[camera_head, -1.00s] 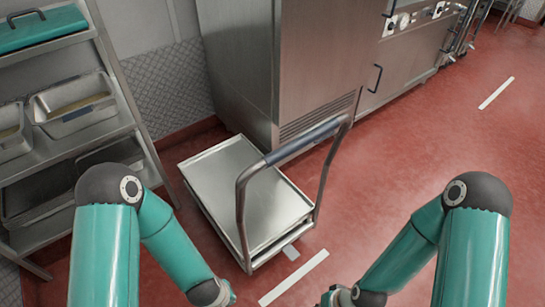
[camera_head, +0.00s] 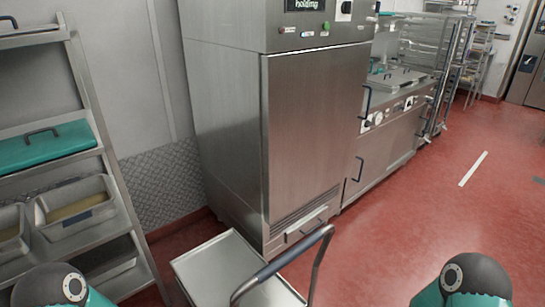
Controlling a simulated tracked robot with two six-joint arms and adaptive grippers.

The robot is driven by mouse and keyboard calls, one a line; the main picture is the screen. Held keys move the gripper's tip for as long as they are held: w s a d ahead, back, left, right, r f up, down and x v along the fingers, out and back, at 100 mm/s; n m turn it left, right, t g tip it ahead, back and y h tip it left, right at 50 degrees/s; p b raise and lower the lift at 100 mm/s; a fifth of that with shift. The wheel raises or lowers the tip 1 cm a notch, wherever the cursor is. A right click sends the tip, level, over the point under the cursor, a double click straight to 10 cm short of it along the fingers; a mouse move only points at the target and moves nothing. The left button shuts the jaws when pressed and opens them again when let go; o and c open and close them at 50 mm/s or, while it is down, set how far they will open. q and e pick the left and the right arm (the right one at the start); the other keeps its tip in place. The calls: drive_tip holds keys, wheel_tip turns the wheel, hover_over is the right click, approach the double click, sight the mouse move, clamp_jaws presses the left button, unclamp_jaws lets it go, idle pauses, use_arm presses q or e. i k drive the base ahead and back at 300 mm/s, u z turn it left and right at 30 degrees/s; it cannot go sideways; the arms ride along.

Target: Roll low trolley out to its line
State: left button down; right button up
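The low trolley (camera_head: 217,264) is a flat steel platform at the bottom centre, in front of the tall steel cabinet. Its tubular push handle with a dark blue grip (camera_head: 284,262) rises on the near side. The lower part of the trolley is cut off by the picture's bottom edge. A white line (camera_head: 473,169) lies on the red floor at the right, well apart from the trolley. Only the upper joints of my two arms show at the lower left and lower right. Both grippers are out of the picture.
A tall steel cabinet (camera_head: 312,140) stands right behind the trolley. A shelf rack (camera_head: 122,195) with pans and a teal case (camera_head: 45,146) is on the left. Steel kitchen units (camera_head: 385,145) run along the back right. The red floor (camera_head: 430,210) at the right is clear.

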sight(224, 270)
drive_tip(key=z, duration=1.45)
drive_tip(key=i, duration=0.15)
drive_tip(key=u, duration=3.55)
drive_tip(key=i, duration=0.2)
drive_tip(key=u, duration=1)
drive_tip(key=i, duration=0.25)
drive_tip(key=z, duration=3.1)
